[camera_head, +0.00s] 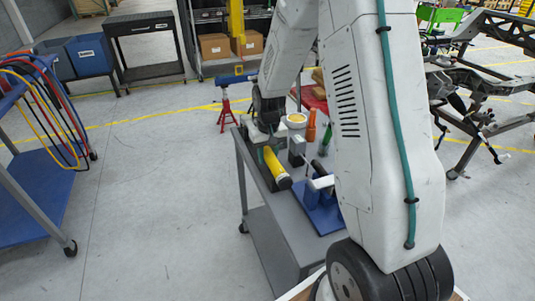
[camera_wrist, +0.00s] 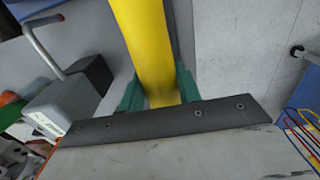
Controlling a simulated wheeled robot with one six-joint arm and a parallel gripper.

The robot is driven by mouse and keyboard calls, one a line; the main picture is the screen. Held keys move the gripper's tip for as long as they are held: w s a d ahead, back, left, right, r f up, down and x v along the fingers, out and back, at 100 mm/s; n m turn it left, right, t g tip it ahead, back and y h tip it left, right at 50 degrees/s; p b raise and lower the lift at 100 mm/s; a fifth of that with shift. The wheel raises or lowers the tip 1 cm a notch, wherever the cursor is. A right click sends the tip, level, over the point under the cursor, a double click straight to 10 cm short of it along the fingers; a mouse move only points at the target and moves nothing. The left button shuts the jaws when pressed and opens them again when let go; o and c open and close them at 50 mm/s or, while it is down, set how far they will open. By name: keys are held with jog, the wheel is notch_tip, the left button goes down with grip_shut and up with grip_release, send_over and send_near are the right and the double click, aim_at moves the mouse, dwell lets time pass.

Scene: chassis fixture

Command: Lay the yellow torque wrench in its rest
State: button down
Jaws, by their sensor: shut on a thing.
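The yellow torque wrench (camera_head: 273,164) is over the left edge of the grey cart top, its dark end pointing toward the camera. My gripper (camera_head: 262,143) is at its far part, partly hidden by my arm. In the wrist view, the wrench's yellow body (camera_wrist: 145,40) runs up from between the green fingers of my gripper (camera_wrist: 160,92), which are closed on both its sides. A dark strip shows beside and below the wrench. I cannot tell whether this is the rest, nor whether the wrench touches it.
A blue cart with hoses (camera_head: 35,205) stands left. Floor between the carts is clear.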

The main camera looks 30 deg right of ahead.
jog(key=shift+f, duration=0.2)
jog(key=c, duration=0.9)
grip_release()
jog(key=shift+r, duration=4.5)
